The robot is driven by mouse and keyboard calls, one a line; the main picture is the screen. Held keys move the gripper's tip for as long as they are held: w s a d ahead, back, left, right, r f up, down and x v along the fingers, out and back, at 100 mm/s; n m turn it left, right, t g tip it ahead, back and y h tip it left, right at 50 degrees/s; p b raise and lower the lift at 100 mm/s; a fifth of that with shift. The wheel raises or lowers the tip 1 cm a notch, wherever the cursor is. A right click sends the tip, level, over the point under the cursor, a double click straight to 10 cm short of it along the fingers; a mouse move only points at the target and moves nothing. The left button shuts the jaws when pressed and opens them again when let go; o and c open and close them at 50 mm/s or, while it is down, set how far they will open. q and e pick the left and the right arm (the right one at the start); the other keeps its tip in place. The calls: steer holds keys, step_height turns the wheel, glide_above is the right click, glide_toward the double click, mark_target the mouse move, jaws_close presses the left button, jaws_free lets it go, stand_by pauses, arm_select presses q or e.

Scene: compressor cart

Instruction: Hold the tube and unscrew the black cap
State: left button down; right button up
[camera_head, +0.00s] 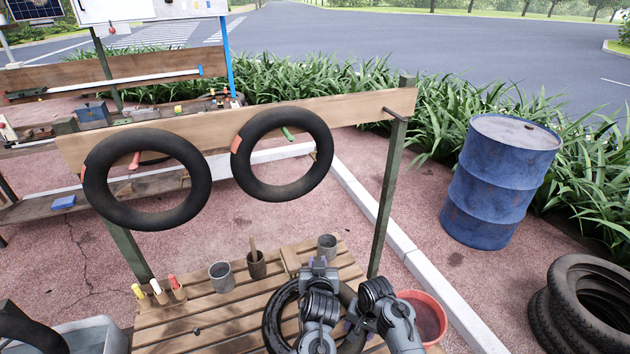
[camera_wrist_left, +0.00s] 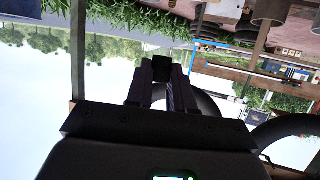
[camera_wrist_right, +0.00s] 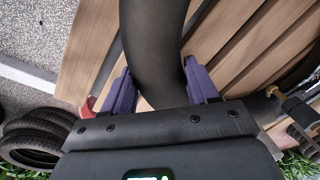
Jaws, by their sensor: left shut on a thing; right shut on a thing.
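The black inner tube (camera_head: 270,318) lies on the slatted wooden table (camera_head: 190,325). My right gripper (camera_head: 352,325) is shut on the tube; in the right wrist view its purple fingers (camera_wrist_right: 160,90) sit on either side of the dark tube (camera_wrist_right: 152,45). My left gripper (camera_head: 318,264) is over the tube's far side. In the left wrist view its fingers (camera_wrist_left: 162,85) are shut on a small black piece, which looks like the black cap (camera_wrist_left: 162,69). The valve stem is not clearly visible in the head view, where my arms cover part of the tube.
Grey cups (camera_head: 220,276) and a brown holder (camera_head: 256,264) stand behind the tube. Coloured-handled tools (camera_head: 157,290) are at the left. Two tubes hang from the wooden board (camera_head: 355,108). A red bucket (camera_head: 430,318) is at the right, with a blue drum (camera_head: 500,180) farther back.

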arm_select(q)
steer(key=shift+r, duration=0.2)
stand_by(0.3)
steer(key=shift+r, duration=2.45)
arm_select(e)
steer(key=o, duration=1.4)
steer(key=shift+r, duration=0.1)
